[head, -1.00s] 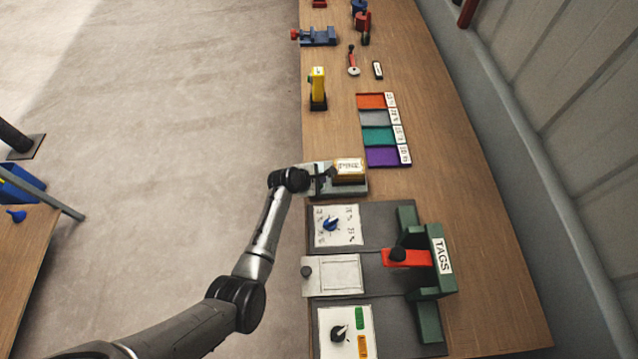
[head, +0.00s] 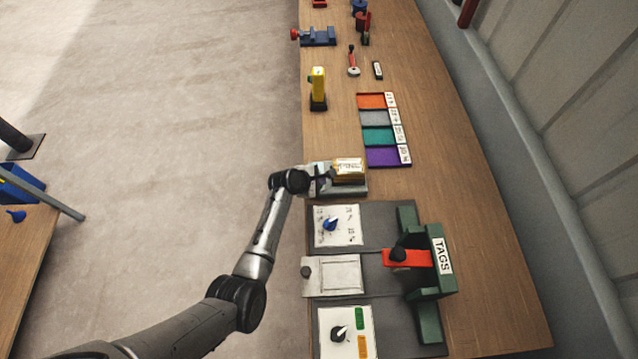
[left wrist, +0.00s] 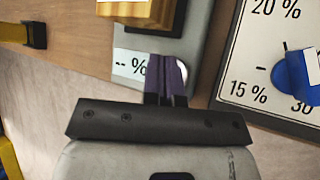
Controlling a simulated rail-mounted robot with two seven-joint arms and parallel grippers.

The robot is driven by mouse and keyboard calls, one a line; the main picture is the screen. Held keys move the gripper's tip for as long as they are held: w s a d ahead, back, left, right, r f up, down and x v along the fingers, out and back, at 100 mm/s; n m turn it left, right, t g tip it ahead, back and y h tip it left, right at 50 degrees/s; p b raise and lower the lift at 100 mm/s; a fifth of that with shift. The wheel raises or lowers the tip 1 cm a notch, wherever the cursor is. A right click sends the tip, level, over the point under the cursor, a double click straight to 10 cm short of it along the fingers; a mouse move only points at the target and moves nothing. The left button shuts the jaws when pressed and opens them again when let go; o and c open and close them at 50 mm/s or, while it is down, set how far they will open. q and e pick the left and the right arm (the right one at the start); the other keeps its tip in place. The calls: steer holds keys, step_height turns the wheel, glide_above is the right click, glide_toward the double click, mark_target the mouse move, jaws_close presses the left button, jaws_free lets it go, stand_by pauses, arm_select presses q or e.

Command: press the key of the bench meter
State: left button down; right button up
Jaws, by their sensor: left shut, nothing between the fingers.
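The bench meter (head: 352,190) is a grey box on the wooden bench, with a yellow-brown block (head: 348,168) on top of it. In the left wrist view the grey meter (left wrist: 200,28) has a white display (left wrist: 130,65) reading "-- %". A pale round key (left wrist: 182,71) shows just right of my fingertips and is partly hidden by them. My left gripper (head: 322,184) is shut and empty at the meter's left part. In the left wrist view its dark purple fingers (left wrist: 164,80) are over the key area; I cannot tell whether they touch. My right gripper is out of view.
A panel with a blue knob (head: 331,224) lies just below the meter in the head view. A green stand marked TAGS (head: 440,258) and a red bar (head: 408,258) are further right. Coloured trays (head: 377,135) and a yellow tool (head: 318,84) stand beyond. Bare bench lies to the right.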

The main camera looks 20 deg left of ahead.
arm_select(q)
steer(key=shift+f, duration=0.15)
steer(key=shift+f, duration=0.35)
stand_by(0.7)
steer(key=shift+r+p, duration=0.9)
step_height(320, 180, up, 5)
steer(key=p, duration=0.5)
steer(key=shift+p, duration=0.3)
